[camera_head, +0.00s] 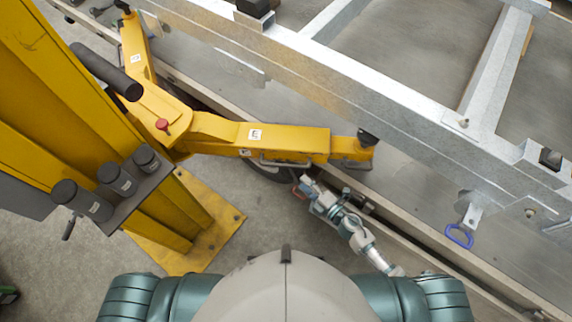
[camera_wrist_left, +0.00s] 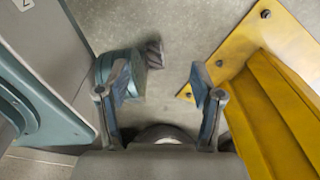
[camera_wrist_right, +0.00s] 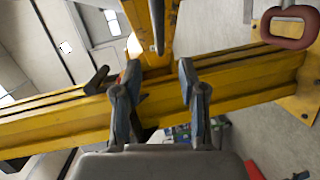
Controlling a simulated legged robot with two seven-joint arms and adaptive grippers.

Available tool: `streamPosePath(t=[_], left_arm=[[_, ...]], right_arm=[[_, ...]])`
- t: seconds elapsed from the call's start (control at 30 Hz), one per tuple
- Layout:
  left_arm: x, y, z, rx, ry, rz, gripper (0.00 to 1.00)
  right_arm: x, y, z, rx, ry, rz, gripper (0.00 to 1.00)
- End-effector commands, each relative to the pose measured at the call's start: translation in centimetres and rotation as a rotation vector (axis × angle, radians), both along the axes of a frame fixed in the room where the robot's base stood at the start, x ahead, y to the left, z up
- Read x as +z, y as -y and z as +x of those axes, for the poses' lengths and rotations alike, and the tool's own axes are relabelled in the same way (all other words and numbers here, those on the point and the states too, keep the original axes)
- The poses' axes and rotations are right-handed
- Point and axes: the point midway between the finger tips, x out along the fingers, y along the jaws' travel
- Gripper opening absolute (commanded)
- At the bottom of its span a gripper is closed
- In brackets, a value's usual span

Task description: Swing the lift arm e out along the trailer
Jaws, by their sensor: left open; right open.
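Two yellow lift arms branch from the yellow post (camera_head: 60,110). One lift arm (camera_head: 290,139) reaches right beside the trailer frame (camera_head: 345,82) and ends in a dark pad; the other (camera_head: 134,45) points toward the top. My right gripper (camera_head: 305,188) is just below the rightward arm's outer part. In the right wrist view, its fingers (camera_wrist_right: 155,75) are open with a yellow beam (camera_wrist_right: 240,83) beyond them; contact is unclear. My left gripper (camera_wrist_left: 160,85) is open and empty, near the floor plate.
The post stands on a bolted yellow base plate (camera_head: 225,216). Dark cylinders (camera_head: 80,198) sit in a holder on the post. A blue ring (camera_head: 459,236) hangs from the trailer frame. Grey floor (camera_head: 230,185) is free between the base plate and the rightward arm.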

Motion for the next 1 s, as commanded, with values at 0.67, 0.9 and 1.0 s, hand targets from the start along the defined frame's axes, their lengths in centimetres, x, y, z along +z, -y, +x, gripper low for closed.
streamPosePath(t=[0.67, 0.9, 1.0], left_arm=[[0.0, 0.3, 1.1, 0.001, 0.011, -0.002, 0.66], [0.0, 0.3, 1.1, 0.002, 0.008, -0.002, 0.66], [0.0, 0.3, 1.0, 0.002, 0.008, -0.002, 0.66]], right_arm=[[-1.7, -7.2, 8.5, -0.002, -0.003, 0.001, 0.41], [-1.7, -7.3, 8.6, -0.002, -0.001, 0.001, 0.41], [-1.7, -7.3, 8.6, -0.002, -0.001, 0.001, 0.21]])
